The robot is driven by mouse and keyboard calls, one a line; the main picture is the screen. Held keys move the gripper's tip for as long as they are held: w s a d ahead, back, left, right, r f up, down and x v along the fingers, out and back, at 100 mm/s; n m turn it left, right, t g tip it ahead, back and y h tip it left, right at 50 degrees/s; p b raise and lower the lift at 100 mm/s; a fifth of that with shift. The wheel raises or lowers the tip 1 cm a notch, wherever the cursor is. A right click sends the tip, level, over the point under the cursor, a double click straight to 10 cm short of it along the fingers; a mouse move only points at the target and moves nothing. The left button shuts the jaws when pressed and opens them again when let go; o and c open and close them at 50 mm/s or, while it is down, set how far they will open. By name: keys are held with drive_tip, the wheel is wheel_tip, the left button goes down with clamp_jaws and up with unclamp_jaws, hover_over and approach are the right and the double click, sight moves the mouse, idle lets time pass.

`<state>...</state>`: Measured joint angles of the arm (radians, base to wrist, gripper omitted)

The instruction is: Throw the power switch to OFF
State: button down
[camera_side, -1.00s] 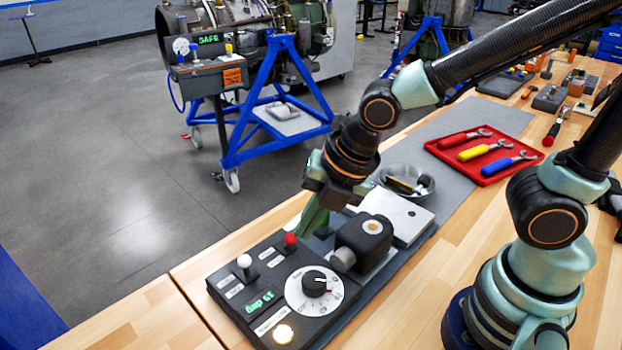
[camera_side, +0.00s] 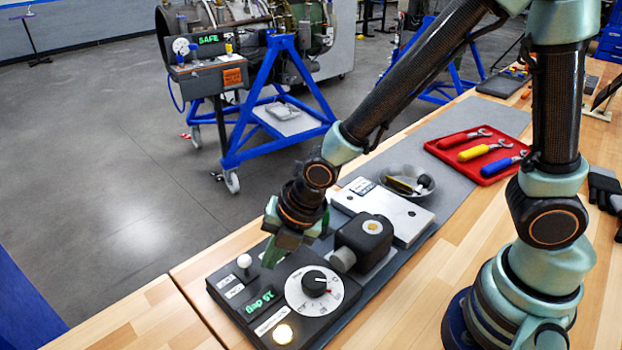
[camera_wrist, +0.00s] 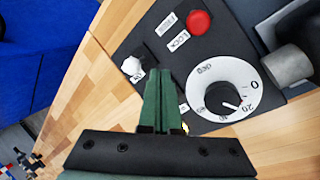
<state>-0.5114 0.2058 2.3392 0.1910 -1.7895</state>
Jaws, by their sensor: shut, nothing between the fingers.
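The dark control panel (camera_side: 222,286) lies on the bench. Its white-tipped lever (camera_side: 244,262) stands at the panel's left side, with small labels I cannot read. In the wrist view the white tip (camera_wrist: 133,67) is just left of my fingertips. The red-tipped lever (camera_wrist: 198,22), beside a label reading LOCK, is farther up and right; my gripper hides it in the side view. I cannot read which lever is marked as power. My gripper (camera_side: 271,259) is shut and empty, pointing down over the panel just right of the white lever. It shows no clear contact.
A white dial (camera_side: 314,291) with a black knob, a green display (camera_side: 260,302) and a lit button (camera_side: 283,334) share the panel. A black motor-like block (camera_side: 364,240) stands right of it. A bowl (camera_side: 408,181) and a red tool tray (camera_side: 477,154) lie farther back.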

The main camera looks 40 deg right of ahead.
sight(260, 273)
drive_tip(key=shift+w+a, duration=0.45)
drive_tip(key=shift+w, duration=0.2)
drive_tip(key=shift+w+r, duration=0.2)
drive_tip(key=shift+w, duration=0.2)
drive_tip(key=shift+w+r, duration=0.2)
drive_tip(key=shift+w, duration=0.45)
drive_tip(key=shift+s, duration=0.15)
drive_tip(key=shift+s+f, duration=0.35)
drive_tip(key=shift+s, duration=0.3)
drive_tip(key=shift+d, duration=0.1)
